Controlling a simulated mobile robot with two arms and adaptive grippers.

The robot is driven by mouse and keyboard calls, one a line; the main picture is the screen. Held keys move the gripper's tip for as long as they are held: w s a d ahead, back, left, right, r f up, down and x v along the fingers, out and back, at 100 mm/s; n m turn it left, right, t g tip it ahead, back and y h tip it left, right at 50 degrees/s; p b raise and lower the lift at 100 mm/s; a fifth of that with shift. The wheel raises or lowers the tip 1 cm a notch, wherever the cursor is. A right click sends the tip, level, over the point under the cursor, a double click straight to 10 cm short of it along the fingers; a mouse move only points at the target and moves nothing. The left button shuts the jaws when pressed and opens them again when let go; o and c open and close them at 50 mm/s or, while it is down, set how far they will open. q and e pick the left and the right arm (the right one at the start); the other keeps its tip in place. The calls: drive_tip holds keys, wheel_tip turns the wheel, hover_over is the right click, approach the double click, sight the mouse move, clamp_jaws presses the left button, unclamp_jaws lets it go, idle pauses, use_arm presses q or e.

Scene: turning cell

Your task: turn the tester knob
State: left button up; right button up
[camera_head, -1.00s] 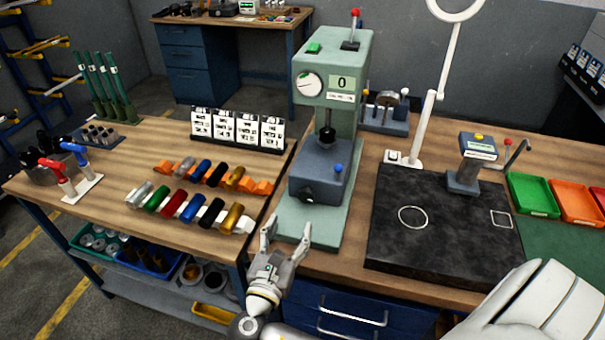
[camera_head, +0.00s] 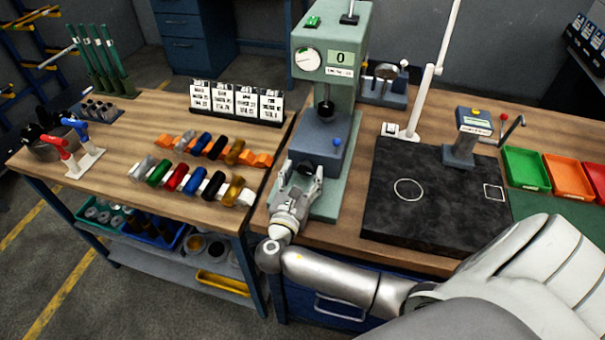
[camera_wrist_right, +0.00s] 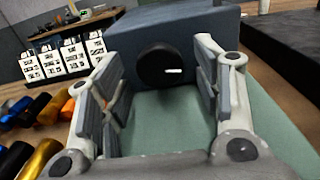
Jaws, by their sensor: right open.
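The tester (camera_head: 335,100) is a pale green press with a round dial and a display reading 0. A dark blue-grey block (camera_head: 326,137) stands on its base. The black round knob (camera_wrist_right: 160,68) with a white mark is on the block's front face in the right wrist view. My right gripper (camera_wrist_right: 160,85) is open, with one finger to each side of the knob. There is a visible gap between each finger and the knob. In the head view the right gripper (camera_head: 300,178) is at the block's front and partly covers the knob. My left gripper is not in view.
A black plate (camera_head: 440,200) lies right of the tester, with a lamp post (camera_head: 428,90) behind it. Colored cylinders (camera_head: 187,204) in rows and white labelled cards (camera_head: 237,102) are on the wooden bench to the left. A green tray (camera_head: 525,168) is at far right.

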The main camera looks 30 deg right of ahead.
drive_tip(key=shift+c, duration=0.8)
drive_tip(key=c, duration=0.8)
drive_tip(key=shift+f+m, duration=0.1)
drive_tip(key=shift+m, duration=1.1)
drive_tip(key=shift+c, duration=0.2)
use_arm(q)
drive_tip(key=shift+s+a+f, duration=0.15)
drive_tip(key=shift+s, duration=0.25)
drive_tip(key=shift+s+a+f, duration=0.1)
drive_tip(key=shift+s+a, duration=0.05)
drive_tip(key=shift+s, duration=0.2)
use_arm(e)
drive_tip(key=shift+m, duration=0.6)
drive_tip(key=o, duration=1)
drive_tip(key=shift+w, duration=0.1)
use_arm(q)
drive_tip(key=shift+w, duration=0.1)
